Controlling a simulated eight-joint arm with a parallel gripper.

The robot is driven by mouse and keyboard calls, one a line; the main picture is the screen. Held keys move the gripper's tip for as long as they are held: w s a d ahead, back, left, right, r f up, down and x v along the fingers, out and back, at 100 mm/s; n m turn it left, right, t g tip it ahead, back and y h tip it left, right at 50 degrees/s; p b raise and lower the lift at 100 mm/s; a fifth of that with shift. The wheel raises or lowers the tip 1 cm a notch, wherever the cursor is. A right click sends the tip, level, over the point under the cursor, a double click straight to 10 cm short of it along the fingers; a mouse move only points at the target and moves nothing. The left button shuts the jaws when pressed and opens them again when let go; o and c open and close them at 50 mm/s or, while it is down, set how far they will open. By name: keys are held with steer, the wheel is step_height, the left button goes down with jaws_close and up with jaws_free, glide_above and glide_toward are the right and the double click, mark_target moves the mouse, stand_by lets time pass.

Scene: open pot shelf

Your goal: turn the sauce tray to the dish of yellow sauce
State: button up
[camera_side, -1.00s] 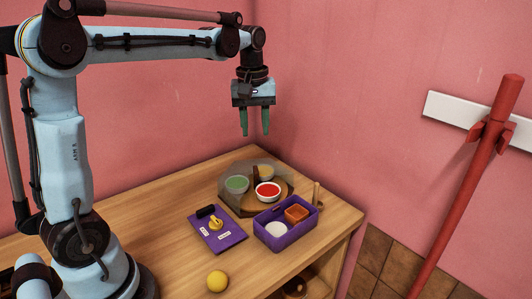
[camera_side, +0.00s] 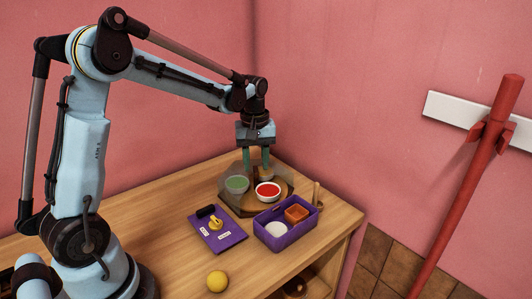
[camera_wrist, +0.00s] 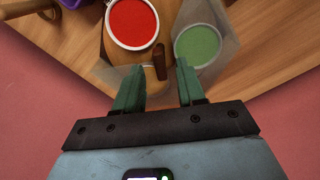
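The sauce tray (camera_side: 248,207) is a round wooden turntable at the back corner of the table, partly under a smoky, see-through cover (camera_side: 282,178). The dish of red sauce (camera_side: 268,190) shows clear at the cover's open side; the dish of green sauce (camera_side: 237,184) shows through the cover. Both also appear in the wrist view, red (camera_wrist: 132,22) and green (camera_wrist: 197,45). The dish of yellow sauce is hidden behind my gripper. A brown upright peg (camera_wrist: 160,62) stands between red and green. My gripper (camera_side: 256,165) is open over the tray, its fingertips either side of the peg, apparently not touching it.
A purple box (camera_side: 286,235) with a white round item and an orange container stands in front of the tray. A purple panel (camera_side: 217,231) with a yellow knob lies to the left. A yellow ball (camera_side: 217,281) sits at the front. The table's left part is clear.

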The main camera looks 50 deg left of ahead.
steer(key=shift+f, duration=0.8)
jaws_close()
